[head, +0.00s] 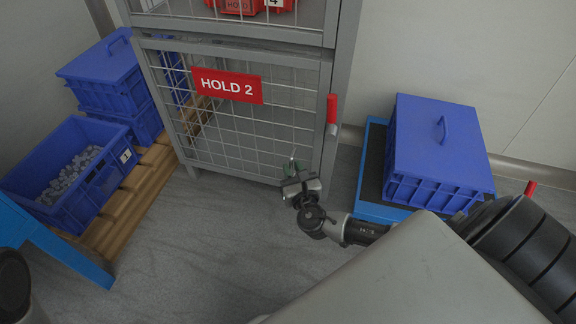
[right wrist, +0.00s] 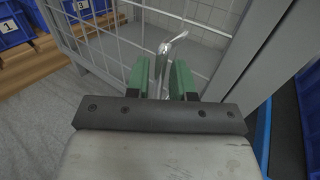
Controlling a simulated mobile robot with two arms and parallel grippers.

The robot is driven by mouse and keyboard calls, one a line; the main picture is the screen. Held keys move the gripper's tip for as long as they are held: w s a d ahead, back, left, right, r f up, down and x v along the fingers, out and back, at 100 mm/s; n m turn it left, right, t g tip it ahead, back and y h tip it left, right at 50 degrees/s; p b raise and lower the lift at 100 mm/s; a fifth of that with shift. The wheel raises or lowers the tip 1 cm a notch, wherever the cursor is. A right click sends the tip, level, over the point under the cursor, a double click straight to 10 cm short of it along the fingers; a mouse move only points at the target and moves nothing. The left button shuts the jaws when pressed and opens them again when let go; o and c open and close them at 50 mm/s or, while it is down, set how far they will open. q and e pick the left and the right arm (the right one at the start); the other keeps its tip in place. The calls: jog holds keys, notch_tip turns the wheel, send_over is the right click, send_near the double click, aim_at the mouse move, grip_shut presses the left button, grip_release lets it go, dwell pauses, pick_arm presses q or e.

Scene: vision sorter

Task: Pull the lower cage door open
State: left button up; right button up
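The lower cage door (head: 245,125) is a grey-framed wire mesh panel with a red HOLD 2 sign (head: 228,86). It looks shut in its frame. A red handle (head: 332,109) stands on the right side of the cage front. My right gripper (head: 291,166) is in front of the door's lower right part, below and left of the red handle. In the right wrist view its green fingers (right wrist: 160,80) are apart, with a silvery bent bar (right wrist: 163,62) showing between them. I cannot tell whether they touch it. My left gripper is not in view.
A closed blue crate (head: 435,150) stands on a blue-edged platform right of the cage. At left, blue crates (head: 103,75) and an open blue bin (head: 75,165) sit on a wooden pallet (head: 130,195). The grey floor (head: 200,250) before the door is clear.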

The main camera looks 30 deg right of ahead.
jog(key=shift+b+x, duration=0.5)
jog(key=shift+x, duration=1.25)
grip_shut()
